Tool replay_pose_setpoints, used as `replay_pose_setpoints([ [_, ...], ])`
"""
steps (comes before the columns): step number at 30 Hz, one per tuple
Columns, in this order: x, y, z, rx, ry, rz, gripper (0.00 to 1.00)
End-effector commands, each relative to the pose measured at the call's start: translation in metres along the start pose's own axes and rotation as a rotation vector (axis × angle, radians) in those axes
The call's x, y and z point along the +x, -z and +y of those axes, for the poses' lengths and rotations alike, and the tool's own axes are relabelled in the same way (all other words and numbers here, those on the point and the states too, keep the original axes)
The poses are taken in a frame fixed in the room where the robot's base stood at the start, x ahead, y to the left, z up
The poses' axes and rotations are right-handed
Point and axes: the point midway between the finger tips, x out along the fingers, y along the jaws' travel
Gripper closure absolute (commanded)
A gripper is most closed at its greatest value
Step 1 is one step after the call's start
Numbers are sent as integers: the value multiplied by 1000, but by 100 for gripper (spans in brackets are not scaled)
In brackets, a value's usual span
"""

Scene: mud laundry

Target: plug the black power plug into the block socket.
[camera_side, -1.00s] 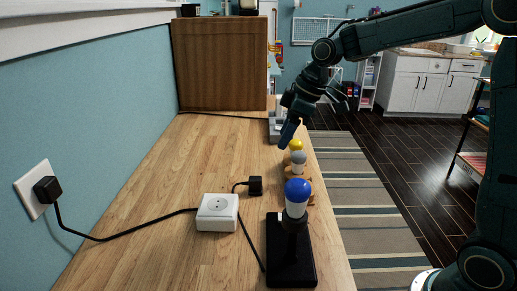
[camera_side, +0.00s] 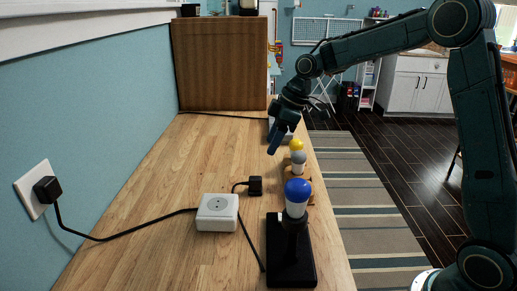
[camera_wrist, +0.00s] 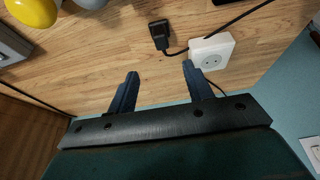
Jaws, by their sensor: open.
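The black power plug (camera_side: 255,186) lies on the wooden counter, its cable running toward the black lamp base. It also shows in the wrist view (camera_wrist: 159,34), beyond my fingertips. The white block socket (camera_side: 217,212) sits on the counter just in front of the plug, its round outlet facing up and empty. The wrist view shows the block socket (camera_wrist: 208,62) right of the plug, near my right finger. My gripper (camera_side: 273,152) is open and empty above the counter, behind the plug and apart from it. Its two fingers (camera_wrist: 160,72) are spread in the wrist view.
A lamp with a blue-topped bulb (camera_side: 297,192) stands on a black base at the front right. Yellow (camera_side: 297,145) and grey (camera_side: 298,157) bulbs sit along the right edge. A wall outlet (camera_side: 35,190) holds another black plug.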

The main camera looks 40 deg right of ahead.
Motion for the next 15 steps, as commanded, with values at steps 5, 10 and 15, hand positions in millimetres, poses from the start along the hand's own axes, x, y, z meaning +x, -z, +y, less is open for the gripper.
replay_pose_setpoints([
  [5, 14, 0, -1, 0, 4, -2, 49],
  [10, 37, 0, -1, 0, 4, -2, 49],
  [15, 62, -1, -1, 0, 4, -3, 49],
])
